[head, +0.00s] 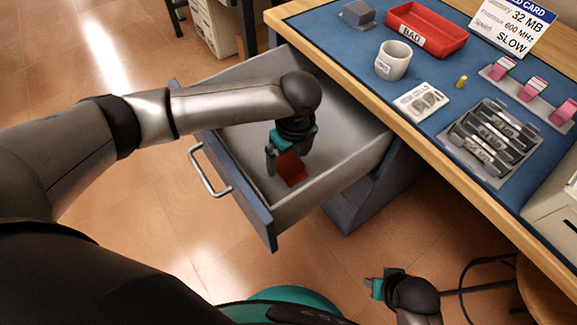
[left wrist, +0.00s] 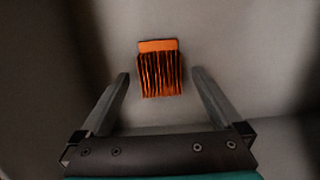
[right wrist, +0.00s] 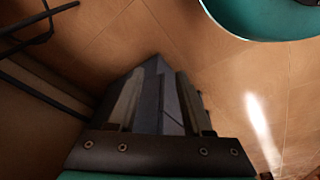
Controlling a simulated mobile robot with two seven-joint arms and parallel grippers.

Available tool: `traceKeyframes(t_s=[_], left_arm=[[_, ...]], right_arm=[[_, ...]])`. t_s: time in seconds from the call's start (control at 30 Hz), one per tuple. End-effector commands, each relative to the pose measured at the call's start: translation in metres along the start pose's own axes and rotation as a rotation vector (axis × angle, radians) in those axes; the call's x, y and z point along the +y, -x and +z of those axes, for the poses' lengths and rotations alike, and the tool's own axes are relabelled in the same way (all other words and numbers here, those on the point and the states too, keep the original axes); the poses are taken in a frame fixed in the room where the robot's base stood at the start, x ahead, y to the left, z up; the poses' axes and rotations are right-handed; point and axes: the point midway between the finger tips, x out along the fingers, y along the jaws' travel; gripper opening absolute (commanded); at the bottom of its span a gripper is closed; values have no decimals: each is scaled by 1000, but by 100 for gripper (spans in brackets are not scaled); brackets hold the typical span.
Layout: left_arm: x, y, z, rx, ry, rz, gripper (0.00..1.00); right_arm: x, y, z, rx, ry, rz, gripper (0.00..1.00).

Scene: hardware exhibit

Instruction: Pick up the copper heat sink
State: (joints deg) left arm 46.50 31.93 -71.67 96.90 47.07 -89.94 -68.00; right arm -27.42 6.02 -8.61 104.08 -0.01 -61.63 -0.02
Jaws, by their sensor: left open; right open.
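The copper heat sink (head: 291,168) lies on the floor of the open drawer (head: 341,136), partly hidden by my left gripper in the head view. It is orange-brown with fins and a flat top strip, and it shows whole in the left wrist view (left wrist: 160,70). My left gripper (head: 279,163) is inside the drawer, pointing down and open. In the left wrist view its fingers (left wrist: 160,85) stand to either side of the heat sink, with gaps on both sides. My right gripper (head: 372,285) is open and empty, low beside the desk, away from the drawer.
The drawer's walls and its front with a handle (head: 208,172) surround my left gripper. The desk (head: 440,160) stands at the right with a red BAD tray (head: 426,28), a white cup (head: 393,60) and a card rack (head: 491,140). A cable (right wrist: 40,25) hangs near my right gripper.

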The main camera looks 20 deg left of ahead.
Motion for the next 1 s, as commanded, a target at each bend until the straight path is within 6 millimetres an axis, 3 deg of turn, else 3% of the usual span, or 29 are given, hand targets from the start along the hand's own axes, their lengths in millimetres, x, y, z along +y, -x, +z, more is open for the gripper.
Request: traceKeyframes(t_s=[0.2, 0.57, 1.0], left_arm=[[0, -17, 0, 0, -1, 0, 100], [0, -18, 0, 0, -1, 0, 100], [0, -18, 0, -1, -1, 0, 50]], right_arm=[[1, 13, -12, 28, -1, 2, 50], [1, 18, -16, 34, -2, 2, 50], [1, 18, -16, 35, -2, 2, 50]])
